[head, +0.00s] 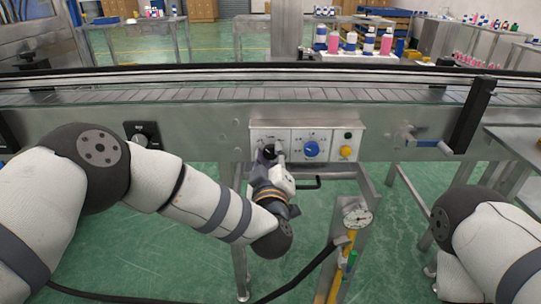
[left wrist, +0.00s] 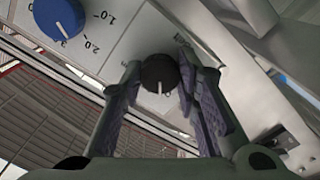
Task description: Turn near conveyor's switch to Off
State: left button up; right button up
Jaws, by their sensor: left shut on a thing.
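The near conveyor (head: 200,122) runs across the head view, with a white control box (head: 328,132) on its front side. The box's black switch knob (head: 268,152) is at its left end, partly covered by my left gripper (head: 272,162). In the left wrist view the black knob (left wrist: 160,72), with a white pointer line, sits between the two fingers of my left gripper (left wrist: 162,90), which is shut on it. The knob's labels are hidden or too small to read. My right arm shows at the lower right of the head view, but its gripper is out of view.
A crank handle (head: 432,144) sticks out at the right. A gauge (head: 357,216) stands below.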

pick_arm(q)
jog(key=shift+n, duration=1)
jog(key=o, duration=1.2)
jog(key=shift+c, duration=0.2)
jog(key=s, duration=1.2)
